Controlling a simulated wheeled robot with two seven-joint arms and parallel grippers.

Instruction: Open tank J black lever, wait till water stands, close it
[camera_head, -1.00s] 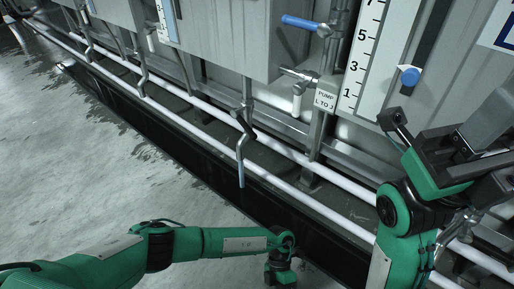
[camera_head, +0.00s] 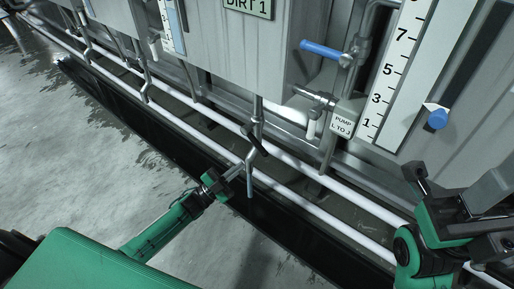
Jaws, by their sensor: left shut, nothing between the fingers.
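A black lever (camera_head: 256,140) sits on a thin bent drain pipe (camera_head: 250,178) under the tank with the "DIRT 1" sign. No tank letter J shows on that tank. My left gripper (camera_head: 237,171) is shut and empty, just left of the pipe and below the lever. Its tips look close to the pipe; I cannot tell whether they touch it. My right gripper (camera_head: 445,200) is at the right edge, in front of the tank with the gauge, and its fingers are hard to make out. No running water is discernible.
A blue-handled valve (camera_head: 322,49) and the "PUMP L TO J" label (camera_head: 342,123) are right of the lever. White pipes (camera_head: 300,205) run above a dark trough (camera_head: 165,150). Wet floor lies left.

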